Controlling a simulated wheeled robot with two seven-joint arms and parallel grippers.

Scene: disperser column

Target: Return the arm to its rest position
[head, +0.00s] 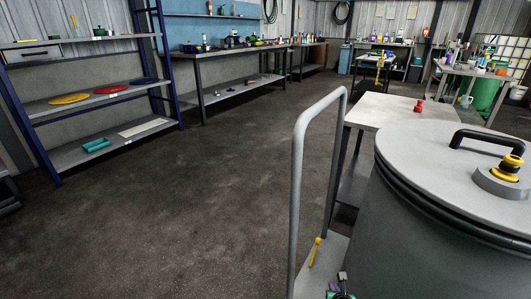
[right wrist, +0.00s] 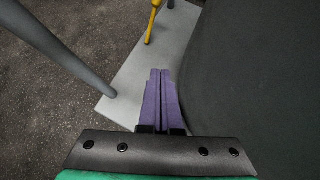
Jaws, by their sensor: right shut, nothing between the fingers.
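My right gripper (head: 342,278) shows only partly at the bottom edge of the head view, low beside the grey drum. In the right wrist view its purple fingers (right wrist: 160,75) are together with nothing between them. They point along the gap between the drum's dark curved side (right wrist: 245,70) and a grey upright bar (right wrist: 60,45), above a light grey platform (right wrist: 125,85). I cannot tell the exact gap to the drum. My left gripper is not in view.
The large grey drum (head: 440,230) stands close at the right. A tall grey rail (head: 299,185) rises from the platform (head: 327,262), where a yellow tool (head: 314,252) stands. A table (head: 385,110) is behind. Open floor (head: 200,210) lies left, before shelves (head: 110,97).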

